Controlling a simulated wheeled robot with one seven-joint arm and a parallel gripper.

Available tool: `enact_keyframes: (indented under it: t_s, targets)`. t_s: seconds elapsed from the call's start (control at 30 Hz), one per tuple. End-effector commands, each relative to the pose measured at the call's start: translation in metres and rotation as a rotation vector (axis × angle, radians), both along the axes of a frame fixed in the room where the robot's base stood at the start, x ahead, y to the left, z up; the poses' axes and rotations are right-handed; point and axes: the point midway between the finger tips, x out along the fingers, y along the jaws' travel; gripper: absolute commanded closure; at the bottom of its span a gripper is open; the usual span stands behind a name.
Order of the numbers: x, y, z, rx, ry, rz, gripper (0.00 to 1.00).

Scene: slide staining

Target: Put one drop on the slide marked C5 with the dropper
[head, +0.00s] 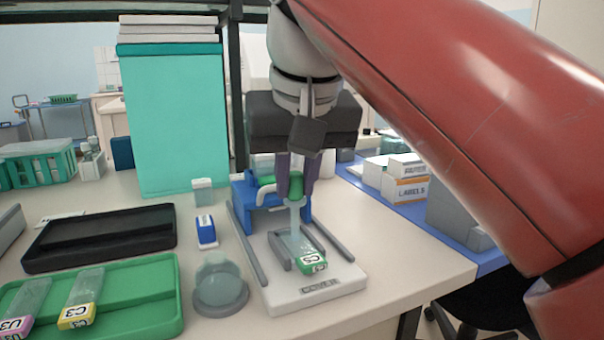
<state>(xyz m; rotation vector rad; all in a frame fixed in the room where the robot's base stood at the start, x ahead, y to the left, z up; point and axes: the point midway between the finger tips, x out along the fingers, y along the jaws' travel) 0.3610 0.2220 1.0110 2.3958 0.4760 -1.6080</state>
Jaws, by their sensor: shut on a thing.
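My gripper (297,178) points down over the white staining stand and is shut on the dropper (296,188), which has a green bulb and a clear stem. The dropper is upright, its tip just above the glass of the slide marked C5 (312,262); I cannot tell whether they touch. The C5 slide has a green label end facing front and lies on the white stand (340,284) between grey rails. No drop on the slide can be made out. A blue holder (245,190) stands behind, partly hidden by the gripper.
A green tray (150,285) at the front left holds slides marked C3 (77,314) and U3 (14,325). A black tray (110,235) lies behind it. A round glass jar (219,285) and a small blue-white block (206,231) stand left of the stand. Label boxes (405,188) are at right.

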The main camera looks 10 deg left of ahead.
Motion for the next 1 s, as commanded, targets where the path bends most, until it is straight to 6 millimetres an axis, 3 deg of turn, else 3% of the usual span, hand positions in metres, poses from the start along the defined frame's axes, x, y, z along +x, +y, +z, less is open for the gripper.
enact_keyframes:
  t_s: [0.4, 1.0]
  targets:
    - [0.000, 0.000, 0.000, -0.003, 0.004, 0.001, 1.00]
    - [0.001, 0.000, 0.046, 0.000, 0.001, -0.001, 1.00]
